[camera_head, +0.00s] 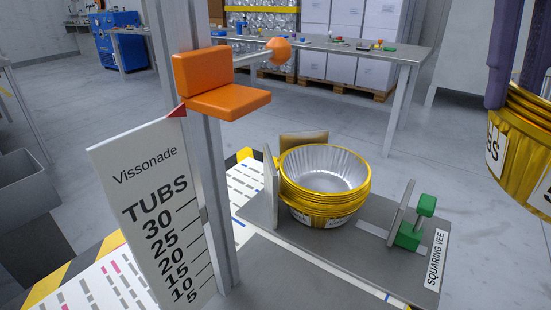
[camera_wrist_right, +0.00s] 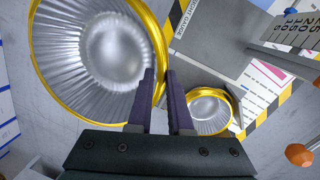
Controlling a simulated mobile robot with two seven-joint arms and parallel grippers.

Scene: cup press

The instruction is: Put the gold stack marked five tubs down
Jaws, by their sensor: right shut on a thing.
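A gold-rimmed stack of silver-lined foil tubs (camera_head: 522,150) hangs at the right edge of the head view, partly cut off. A white label on its side shows only the letters "BS" clearly; its number cannot be read. My right gripper (camera_head: 516,88) is shut on this stack at its rim, holding it raised. In the right wrist view the held stack (camera_wrist_right: 95,55) fills the left, its wall between the purple fingers (camera_wrist_right: 164,80). Another gold stack (camera_head: 325,185) sits upright on the squaring vee (camera_head: 275,222); it also shows in the wrist view (camera_wrist_right: 208,108). My left gripper is not in view.
The vee has upright plates and a green clamp (camera_head: 410,232). Left of it stands a tub height gauge (camera_head: 150,215) with an orange arm (camera_head: 225,95) on a grey post. A table (camera_head: 330,45) with small parts stands behind. Floor between is clear.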

